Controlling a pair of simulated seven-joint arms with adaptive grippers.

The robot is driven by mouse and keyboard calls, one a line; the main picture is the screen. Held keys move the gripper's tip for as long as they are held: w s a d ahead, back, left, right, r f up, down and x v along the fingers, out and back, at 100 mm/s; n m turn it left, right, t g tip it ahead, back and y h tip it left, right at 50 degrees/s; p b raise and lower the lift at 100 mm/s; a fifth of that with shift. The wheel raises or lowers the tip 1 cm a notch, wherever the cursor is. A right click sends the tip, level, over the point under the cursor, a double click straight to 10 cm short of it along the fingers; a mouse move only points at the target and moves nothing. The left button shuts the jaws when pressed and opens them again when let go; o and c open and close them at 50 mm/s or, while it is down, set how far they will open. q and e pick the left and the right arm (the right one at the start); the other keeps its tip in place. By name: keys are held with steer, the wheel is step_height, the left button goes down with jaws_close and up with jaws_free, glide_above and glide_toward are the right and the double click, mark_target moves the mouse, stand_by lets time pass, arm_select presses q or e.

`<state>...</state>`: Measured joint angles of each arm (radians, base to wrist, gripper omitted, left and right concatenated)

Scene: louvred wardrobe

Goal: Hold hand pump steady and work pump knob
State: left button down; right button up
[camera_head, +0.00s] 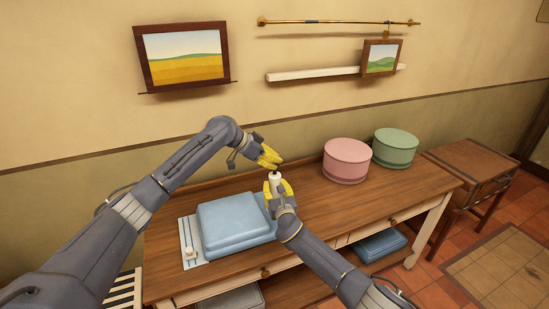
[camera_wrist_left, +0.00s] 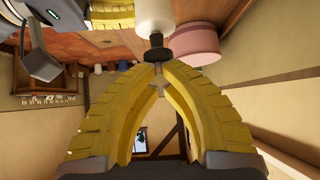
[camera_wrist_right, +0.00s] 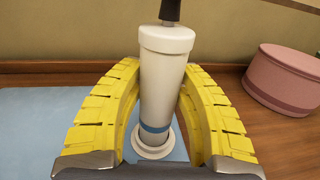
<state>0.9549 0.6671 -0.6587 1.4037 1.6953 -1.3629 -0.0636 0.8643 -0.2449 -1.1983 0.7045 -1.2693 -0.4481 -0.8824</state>
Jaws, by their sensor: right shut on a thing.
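The hand pump (camera_head: 274,177) is a white cylinder standing upright above the dresser top. In the right wrist view the pump (camera_wrist_right: 162,85) shows a blue band and a wide white collar at its lower end. My right gripper (camera_head: 279,188) is shut around the pump's body, a yellow finger on each side. The black pump knob (camera_wrist_left: 156,48) is at the pump's top. My left gripper (camera_head: 268,159) is above it with fingertips together. In the left wrist view its tips (camera_wrist_left: 158,67) are at the knob's end, touching or nearly so.
A folded blue stack (camera_head: 232,220) lies on the dresser (camera_head: 320,215) left of the pump. A pink round box (camera_head: 347,161) and a green one (camera_head: 395,148) stand to the right. The dresser top between pump and boxes is clear. A small side table (camera_head: 470,160) is further right.

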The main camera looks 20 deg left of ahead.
arm_select(q)
steer(key=shift+r, duration=0.1)
step_height(320, 180, up, 4)
steer(key=shift+s+a+r, duration=0.1)
steer(key=shift+r, duration=0.1)
steer(key=v, duration=0.9)
steer(key=shift+s+a, duration=0.2)
steer(key=shift+s, duration=0.05)
steer(key=shift+r, duration=0.1)
